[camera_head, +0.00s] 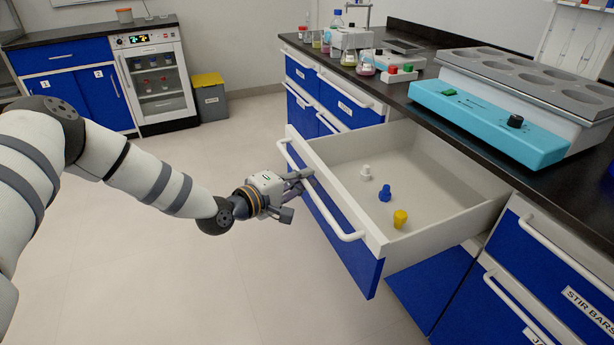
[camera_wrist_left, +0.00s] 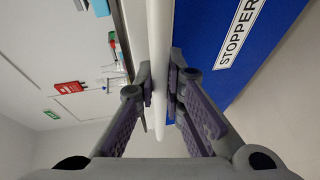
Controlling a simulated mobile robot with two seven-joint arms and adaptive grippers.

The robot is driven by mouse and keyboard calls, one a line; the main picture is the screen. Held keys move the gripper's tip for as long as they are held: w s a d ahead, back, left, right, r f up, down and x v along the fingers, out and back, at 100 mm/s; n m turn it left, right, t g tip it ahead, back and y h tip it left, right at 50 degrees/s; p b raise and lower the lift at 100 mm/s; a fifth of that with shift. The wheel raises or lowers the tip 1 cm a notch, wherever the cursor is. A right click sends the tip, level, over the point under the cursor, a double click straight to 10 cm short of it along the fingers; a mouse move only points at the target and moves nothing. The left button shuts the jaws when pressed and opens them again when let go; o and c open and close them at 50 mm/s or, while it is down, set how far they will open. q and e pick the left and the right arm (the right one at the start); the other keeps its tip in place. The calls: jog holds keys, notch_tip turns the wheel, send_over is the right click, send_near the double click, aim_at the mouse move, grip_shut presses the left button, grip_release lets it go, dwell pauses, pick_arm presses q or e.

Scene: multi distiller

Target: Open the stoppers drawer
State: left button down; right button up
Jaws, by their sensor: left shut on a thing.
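The stoppers drawer (camera_head: 335,219) has a blue front and pale inner walls, and it stands pulled well out from the bench. Inside it are a white stopper (camera_head: 366,173), a blue stopper (camera_head: 385,193) and a yellow stopper (camera_head: 400,218). My left gripper (camera_head: 296,196) is at the far end of the drawer's long white handle (camera_head: 325,205). In the left wrist view its fingers are shut around the handle (camera_wrist_left: 159,50), beside a label (camera_wrist_left: 240,32) reading "STOPPER", cut off by the picture's edge. My right gripper is not in view.
A cyan-fronted heating unit (camera_head: 490,122) stands on the black bench above the drawer. Flasks and small instruments (camera_head: 350,50) are farther back. Closed drawers (camera_head: 550,270) lie at the right. The floor (camera_head: 180,270) left of the drawer is clear.

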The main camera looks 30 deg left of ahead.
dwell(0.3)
pick_arm(q)
jog(key=c, duration=1.7)
grip_release()
jog(key=shift+o, duration=0.2)
jog(key=v, duration=1.2)
